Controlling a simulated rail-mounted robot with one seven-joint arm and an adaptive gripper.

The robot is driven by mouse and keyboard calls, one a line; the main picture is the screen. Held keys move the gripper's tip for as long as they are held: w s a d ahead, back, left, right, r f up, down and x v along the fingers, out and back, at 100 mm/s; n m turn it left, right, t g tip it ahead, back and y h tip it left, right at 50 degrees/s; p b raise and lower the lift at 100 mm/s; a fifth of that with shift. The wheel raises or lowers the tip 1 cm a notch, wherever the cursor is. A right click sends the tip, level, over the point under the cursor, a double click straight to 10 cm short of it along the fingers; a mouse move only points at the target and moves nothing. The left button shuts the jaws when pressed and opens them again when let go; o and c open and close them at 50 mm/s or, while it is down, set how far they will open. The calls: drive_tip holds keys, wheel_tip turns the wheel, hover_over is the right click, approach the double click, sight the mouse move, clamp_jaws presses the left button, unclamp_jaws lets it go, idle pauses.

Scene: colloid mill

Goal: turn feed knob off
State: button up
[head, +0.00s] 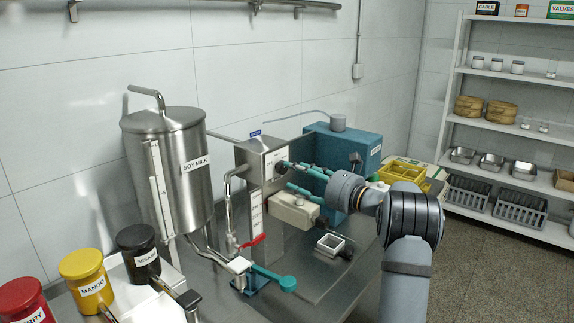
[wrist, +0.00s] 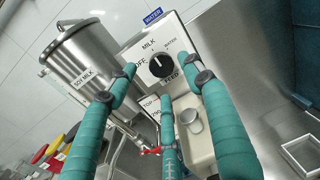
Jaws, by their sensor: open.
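The feed knob (wrist: 160,65) is a round black dial on the steel panel of the mill housing (head: 262,153). Labels OFF, MILK and WATER stand around it, with FEED below. A pale mark shows on the knob, but I cannot tell exactly which label it points at. My gripper (wrist: 164,86) has teal fingers spread open, one on each side of the knob and another below it in the wrist view. In the head view my gripper (head: 287,175) is close in front of the panel, hiding most of the knob. No grip on the knob shows.
The steel SOY MILK tank (head: 172,170) stands left of the panel. Below are a red valve handle (head: 253,240), a teal lever (head: 272,278) and a beige block (head: 293,211). A teal box (head: 345,150) stands behind. A small square tray (head: 331,245) lies on the steel table.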

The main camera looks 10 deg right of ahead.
sight(284, 168)
drive_tip(key=shift+p+x, duration=0.75)
drive_tip(key=shift+x, duration=1.55)
drive_tip(key=shift+d, duration=0.1)
drive_tip(key=c, duration=1.1)
drive_tip(key=shift+c, duration=0.2)
